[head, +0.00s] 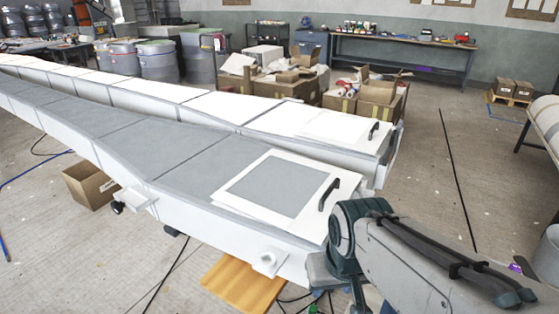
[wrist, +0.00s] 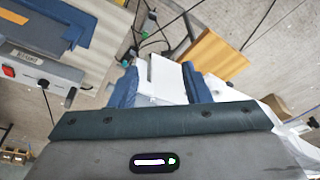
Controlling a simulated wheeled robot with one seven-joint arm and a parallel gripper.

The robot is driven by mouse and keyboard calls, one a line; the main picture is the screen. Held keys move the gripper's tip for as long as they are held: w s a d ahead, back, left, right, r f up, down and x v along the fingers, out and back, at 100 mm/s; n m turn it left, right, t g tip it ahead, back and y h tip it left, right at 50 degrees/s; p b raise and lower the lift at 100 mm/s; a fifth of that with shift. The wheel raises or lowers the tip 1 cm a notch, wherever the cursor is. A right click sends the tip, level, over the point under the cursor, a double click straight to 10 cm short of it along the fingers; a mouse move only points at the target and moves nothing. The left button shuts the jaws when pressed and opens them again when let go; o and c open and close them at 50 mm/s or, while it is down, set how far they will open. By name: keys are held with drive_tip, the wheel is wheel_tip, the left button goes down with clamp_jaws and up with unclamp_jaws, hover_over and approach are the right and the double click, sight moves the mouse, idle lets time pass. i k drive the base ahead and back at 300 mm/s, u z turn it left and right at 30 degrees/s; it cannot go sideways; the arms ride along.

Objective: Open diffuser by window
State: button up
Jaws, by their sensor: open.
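A flat white panel with a grey centre (head: 275,190) lies on the end of the near long mould (head: 140,140). A black handle (head: 329,194) stands at its right edge. A second white panel (head: 335,127) with a black handle (head: 373,131) lies on the far mould. Both panels look flat and closed. No window shows, and I cannot tell which part is the diffuser. In the wrist view my gripper (wrist: 158,88) is open, with blue fingers apart. A white part (wrist: 167,78) shows between them; I cannot tell whether they touch it. My arm hides the gripper in the head view.
A wooden board (head: 243,284) lies on the floor by the near mould, with cables around it. A cardboard box (head: 90,185) stands at left. Open cartons (head: 378,100) stand behind the far mould. A workbench (head: 400,55) lines the back wall. The floor at right has free room.

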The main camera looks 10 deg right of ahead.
sight(296, 196)
drive_tip(key=i, duration=0.15)
drive_tip(key=z, duration=0.5)
drive_tip(key=k, duration=1.2)
drive_tip(key=u, duration=0.5)
drive_tip(key=i, duration=1.5)
drive_tip(key=z, duration=0.7)
